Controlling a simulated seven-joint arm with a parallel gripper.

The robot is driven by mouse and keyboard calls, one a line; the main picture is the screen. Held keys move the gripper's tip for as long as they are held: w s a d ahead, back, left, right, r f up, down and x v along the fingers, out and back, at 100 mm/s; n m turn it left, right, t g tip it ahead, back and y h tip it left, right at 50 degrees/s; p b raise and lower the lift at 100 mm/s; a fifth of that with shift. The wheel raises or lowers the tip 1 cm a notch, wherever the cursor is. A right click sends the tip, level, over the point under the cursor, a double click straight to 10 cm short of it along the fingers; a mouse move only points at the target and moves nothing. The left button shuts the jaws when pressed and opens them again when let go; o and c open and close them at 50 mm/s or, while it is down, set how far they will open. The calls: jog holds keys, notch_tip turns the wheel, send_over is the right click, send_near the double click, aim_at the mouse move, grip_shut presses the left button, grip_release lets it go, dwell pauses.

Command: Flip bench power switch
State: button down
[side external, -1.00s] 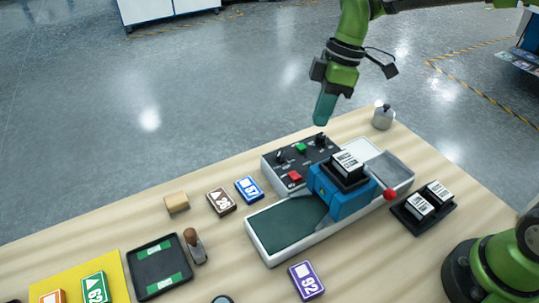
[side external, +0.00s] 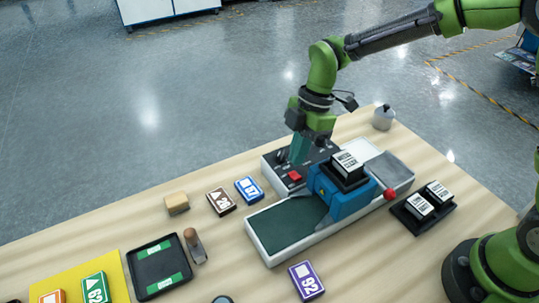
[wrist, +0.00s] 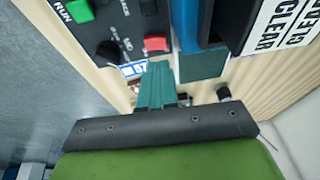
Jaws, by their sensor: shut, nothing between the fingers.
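The black control panel (side external: 281,172) sits on the laminator's far side. It carries a red button (side external: 295,176) and dark knobs or switches; which one is the power switch I cannot tell. In the wrist view a green button (wrist: 78,11) beside "RUN", a black knob (wrist: 108,50) and the red button (wrist: 157,44) show on the panel. My gripper (side external: 298,157) points down over the panel, shut and empty, its teal fingers close behind the red button. They hide part of the panel. Whether they touch a control is unclear. The closed fingers also show in the wrist view (wrist: 158,72).
The blue laminator head (side external: 342,199) with a black-and-white labelled block (side external: 347,166) on top stands right beside my gripper. A red-knobbed lever (side external: 390,194) sticks out to its right. Blue (side external: 249,190) and brown (side external: 221,201) cards lie left of the panel.

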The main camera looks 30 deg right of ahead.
aim_at(295, 178)
jog(key=shift+s+f, duration=0.15)
jog(key=shift+f, duration=0.65)
jog(key=shift+s+f, duration=0.15)
jog(key=shift+f, duration=0.6)
